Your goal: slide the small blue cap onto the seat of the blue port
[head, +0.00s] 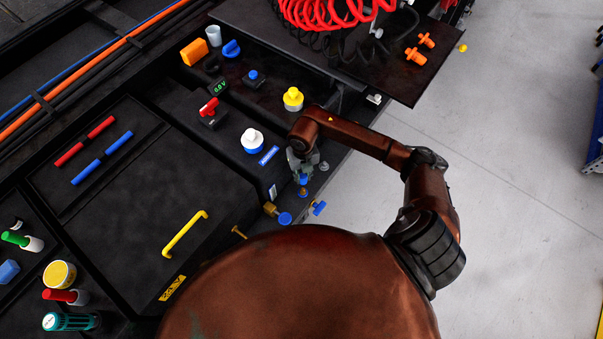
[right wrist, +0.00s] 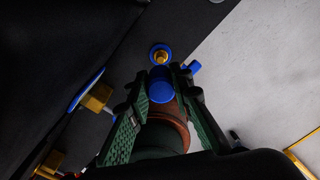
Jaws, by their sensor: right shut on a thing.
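My right gripper (head: 303,167) reaches down at the near edge of the black bench. In the right wrist view my right gripper (right wrist: 160,76) is shut on the small blue cap (right wrist: 160,88), which sits between its two green-padded fingers. The cap (head: 303,180) shows as a small blue patch below the fingers in the head view. The blue port (right wrist: 160,52), a blue ring with a brass centre, lies just beyond the cap in the wrist view. In the head view the port (head: 302,192) is just below the gripper. The cap appears apart from the port. My left gripper is out of view.
Close by are a brass fitting with a blue disc (head: 285,218) and a blue handle (head: 318,208). A white-topped cap (head: 252,140) and a yellow-topped cap (head: 293,98) stand on the bench. Grey floor (head: 500,150) lies open at the right.

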